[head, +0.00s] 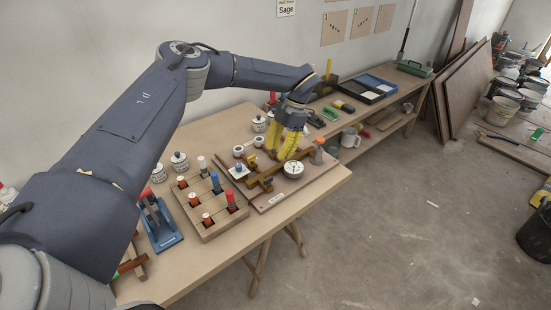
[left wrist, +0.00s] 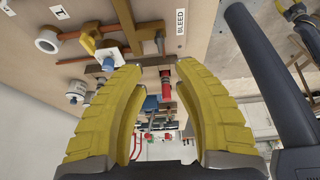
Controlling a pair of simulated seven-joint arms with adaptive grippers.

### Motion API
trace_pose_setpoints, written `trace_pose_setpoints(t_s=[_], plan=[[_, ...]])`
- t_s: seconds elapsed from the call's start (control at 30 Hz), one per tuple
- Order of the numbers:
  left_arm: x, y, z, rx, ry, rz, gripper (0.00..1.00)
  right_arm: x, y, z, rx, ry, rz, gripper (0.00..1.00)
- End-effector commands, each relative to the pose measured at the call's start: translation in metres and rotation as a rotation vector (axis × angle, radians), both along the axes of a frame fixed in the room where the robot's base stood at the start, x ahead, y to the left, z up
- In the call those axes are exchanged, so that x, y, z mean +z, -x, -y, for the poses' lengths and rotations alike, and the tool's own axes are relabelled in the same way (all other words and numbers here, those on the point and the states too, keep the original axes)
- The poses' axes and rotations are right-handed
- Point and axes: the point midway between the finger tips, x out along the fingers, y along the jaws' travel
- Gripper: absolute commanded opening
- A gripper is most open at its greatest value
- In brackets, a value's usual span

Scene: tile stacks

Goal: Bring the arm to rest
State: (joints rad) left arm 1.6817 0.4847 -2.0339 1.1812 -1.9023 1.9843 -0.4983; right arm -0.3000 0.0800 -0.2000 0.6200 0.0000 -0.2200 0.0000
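My left arm comes in from the left of the head view and reaches over the table. Its gripper with yellow fingers (head: 288,142) is above a board (head: 267,204) with brass pipework, near a round white dial (head: 293,169). In the left wrist view the two yellow fingers (left wrist: 166,115) stand apart with nothing held between them. Pipes and a tag reading "BLEED" (left wrist: 180,22) show beyond the fingertips. Whether the fingers touch the pipework cannot be told. My right gripper is not seen in either view.
A wooden block (head: 212,219) with red, blue and white-topped pieces sits left of the board. A blue tool stand (head: 166,238) and small white jars (head: 180,161) are nearby. A shelf bench with a dark tray (head: 368,88) stands behind. Floor at right is mostly open.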

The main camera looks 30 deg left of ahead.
Motion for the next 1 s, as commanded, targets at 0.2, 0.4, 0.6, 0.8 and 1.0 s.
trace_pose_setpoints(t_s=[0.2,0.4,0.6,0.8,1.0], plan=[[0.005,-0.002,0.001,0.0,0.0,-0.001,0.3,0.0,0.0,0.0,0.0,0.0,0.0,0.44],[0.005,-0.002,0.001,0.0,0.001,0.0,0.3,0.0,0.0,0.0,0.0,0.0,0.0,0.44],[0.003,-0.001,0.003,-0.001,0.006,-0.002,0.3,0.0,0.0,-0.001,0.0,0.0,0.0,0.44],[-0.028,0.004,0.047,-0.019,0.126,-0.026,0.3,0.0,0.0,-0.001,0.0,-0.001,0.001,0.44],[-0.085,0.021,0.147,-0.009,0.419,-0.073,0.3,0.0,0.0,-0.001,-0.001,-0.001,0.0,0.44]])
